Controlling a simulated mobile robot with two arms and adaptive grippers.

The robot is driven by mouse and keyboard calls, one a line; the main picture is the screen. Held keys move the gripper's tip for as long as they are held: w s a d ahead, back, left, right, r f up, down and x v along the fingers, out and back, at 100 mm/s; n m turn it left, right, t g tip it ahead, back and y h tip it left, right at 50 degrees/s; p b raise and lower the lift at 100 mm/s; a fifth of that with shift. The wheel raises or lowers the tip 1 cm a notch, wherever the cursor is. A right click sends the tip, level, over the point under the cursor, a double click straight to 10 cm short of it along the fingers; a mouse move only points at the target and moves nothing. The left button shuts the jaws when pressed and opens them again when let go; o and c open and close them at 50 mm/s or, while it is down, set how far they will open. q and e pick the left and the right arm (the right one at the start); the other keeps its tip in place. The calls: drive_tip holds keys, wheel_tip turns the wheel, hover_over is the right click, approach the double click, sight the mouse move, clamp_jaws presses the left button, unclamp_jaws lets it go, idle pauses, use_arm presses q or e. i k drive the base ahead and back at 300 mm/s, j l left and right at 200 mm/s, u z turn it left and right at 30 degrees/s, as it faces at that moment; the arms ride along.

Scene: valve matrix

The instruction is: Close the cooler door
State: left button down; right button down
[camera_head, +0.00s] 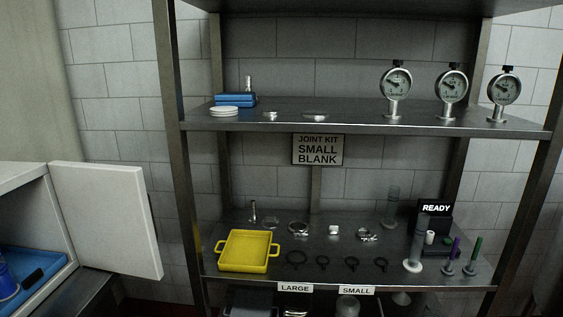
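The cooler (22,178) is a white box at the left edge, cut off by the frame. Its white door (106,217) stands open, swung out to the right of the opening. Inside the cooler lie a blue tray (32,262) and part of a blue item (6,280) at the left edge. Neither of my grippers is in view.
A metal shelf rack (350,122) stands right of the door, holding several gauges, a yellow tray (247,251), rings and small fittings. Signs read "JOINT KIT SMALL BLANK" (318,149) and "READY" (436,208). A metal surface (88,290) lies below the door.

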sight(107, 209)
drive_tip(key=u, duration=1.7)
drive_tip(key=z, duration=0.25)
